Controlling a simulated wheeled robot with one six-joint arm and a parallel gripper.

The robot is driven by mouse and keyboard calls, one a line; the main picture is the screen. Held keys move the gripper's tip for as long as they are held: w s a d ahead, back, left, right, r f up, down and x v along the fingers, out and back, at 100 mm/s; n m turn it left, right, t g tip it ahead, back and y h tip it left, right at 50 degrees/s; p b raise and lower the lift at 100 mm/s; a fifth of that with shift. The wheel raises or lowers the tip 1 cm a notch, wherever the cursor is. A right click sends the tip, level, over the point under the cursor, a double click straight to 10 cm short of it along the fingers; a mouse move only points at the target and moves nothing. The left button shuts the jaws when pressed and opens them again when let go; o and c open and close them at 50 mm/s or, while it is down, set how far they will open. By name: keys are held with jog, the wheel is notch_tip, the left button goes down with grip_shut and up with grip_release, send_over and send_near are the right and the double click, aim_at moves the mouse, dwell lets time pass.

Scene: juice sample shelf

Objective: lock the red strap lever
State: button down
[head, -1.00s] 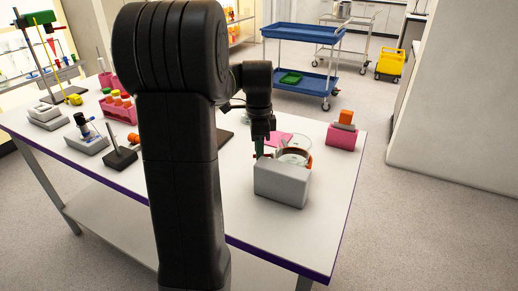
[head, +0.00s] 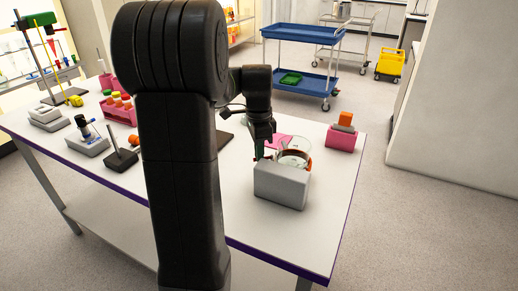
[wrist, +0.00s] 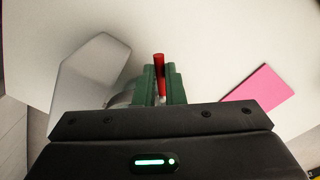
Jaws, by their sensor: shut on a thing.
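The red strap lever (wrist: 159,70) shows in the wrist view as a red bar between the green fingers of my gripper (wrist: 160,88). My gripper is shut on it, with the lever's end sticking out past the fingertips. In the head view my gripper (head: 262,151) points down at the left side of a clear glass vessel (head: 295,146). A red-brown strap (head: 308,164) shows at the vessel's right side. The lever's far side and latch are hidden.
A pink sheet (wrist: 257,94) lies beside the gripper. A pink holder (head: 341,139) with an orange item stands at the right of the white table (head: 325,200). A pink rack (head: 120,108) and small stands are at the left. The table's front right is clear.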

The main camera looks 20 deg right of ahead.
jog(key=n, duration=0.1)
jog(key=s+n+p, duration=0.1)
jog(key=n, duration=0.2)
jog(key=shift+s+r+p, duration=0.15)
jog(key=shift+s+p, duration=0.1)
jog(key=shift+p, duration=0.1)
jog(key=shift+s+d+n+h+p, duration=0.15)
jog(key=shift+s+n+p, duration=0.2)
jog(key=shift+n, duration=0.8)
jog(key=shift+s+d+n+h+p, duration=0.15)
jog(key=shift+s+n+p, duration=0.15)
jog(key=shift+n, duration=0.85)
jog(key=c, duration=1.5)
grip_release()
jog(key=shift+a, duration=0.1)
